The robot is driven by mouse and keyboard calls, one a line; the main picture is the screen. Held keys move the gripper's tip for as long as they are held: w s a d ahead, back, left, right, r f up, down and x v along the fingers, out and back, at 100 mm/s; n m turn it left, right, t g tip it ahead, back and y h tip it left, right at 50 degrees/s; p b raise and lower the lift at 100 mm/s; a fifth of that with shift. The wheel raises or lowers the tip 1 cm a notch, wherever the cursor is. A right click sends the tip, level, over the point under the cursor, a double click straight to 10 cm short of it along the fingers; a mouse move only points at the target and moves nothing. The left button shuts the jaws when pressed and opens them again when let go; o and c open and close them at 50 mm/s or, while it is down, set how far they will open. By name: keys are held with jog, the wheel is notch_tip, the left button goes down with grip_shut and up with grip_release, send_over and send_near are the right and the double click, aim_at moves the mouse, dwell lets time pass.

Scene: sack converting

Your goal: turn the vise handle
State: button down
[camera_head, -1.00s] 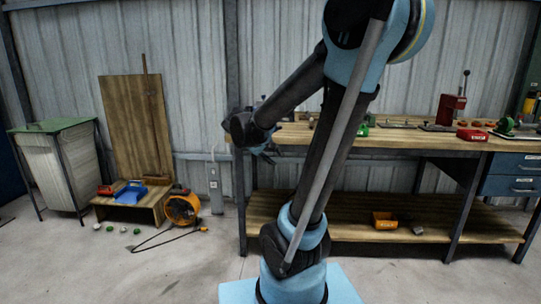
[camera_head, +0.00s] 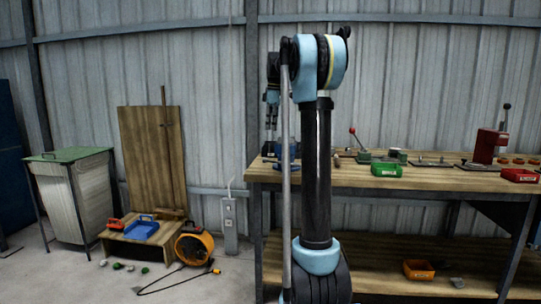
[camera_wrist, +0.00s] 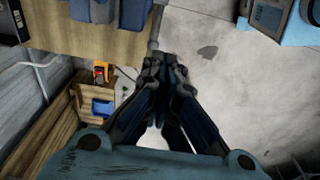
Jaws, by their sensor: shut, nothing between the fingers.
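A blue vise (camera_head: 294,151) stands at the left end of the workbench in the head view, partly hidden by my arm. Its handle cannot be made out clearly. Blue parts that look like the vise (camera_wrist: 95,10) are cut off at the top edge of the wrist view. My gripper (camera_head: 270,138) hangs pointing down close to the vise in the head view. In the wrist view my gripper (camera_wrist: 165,65) is shut and empty, its fingertips together over the floor, just past the bench edge. No contact with the vise shows.
The workbench (camera_head: 440,180) carries a green bin (camera_head: 386,169), a red-knobbed lever (camera_head: 357,139), a red press (camera_head: 488,145) and a red bin (camera_head: 519,175).

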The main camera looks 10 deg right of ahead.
aim_at(268, 160)
jog(key=f, duration=0.9)
jog(key=w+a+f, duration=0.1)
jog(key=f, duration=0.3)
jog(key=shift+f, duration=0.2)
